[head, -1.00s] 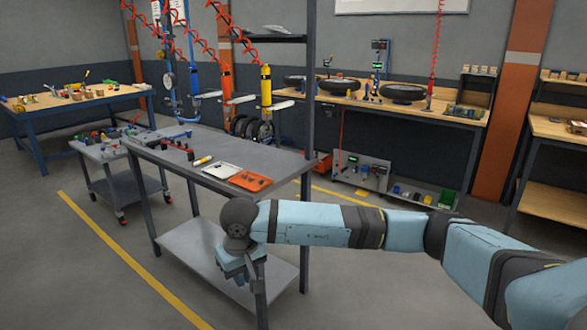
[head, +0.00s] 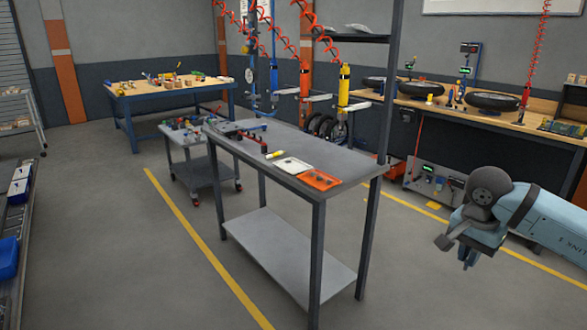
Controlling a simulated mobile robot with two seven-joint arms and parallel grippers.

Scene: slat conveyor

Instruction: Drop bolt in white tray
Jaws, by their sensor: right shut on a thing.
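The white tray (head: 291,166) lies on the grey metal workbench, just left of the orange tray (head: 319,180). My right gripper (head: 455,251) hangs at the right of the view, well to the right of the bench and apart from both trays. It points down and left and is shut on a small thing. That thing is too small and hidden to make out, so I cannot tell by sight whether it is the bolt. Small dark pieces lie in the orange tray. My left gripper is out of view.
The grey workbench (head: 250,145) has an upright post at its back right corner. A yellow-capped cylinder (head: 275,154) and a dark red-and-black rack (head: 240,134) are on its top. A slat conveyor (head: 15,230) with blue bins is at far left. Open floor lies in front.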

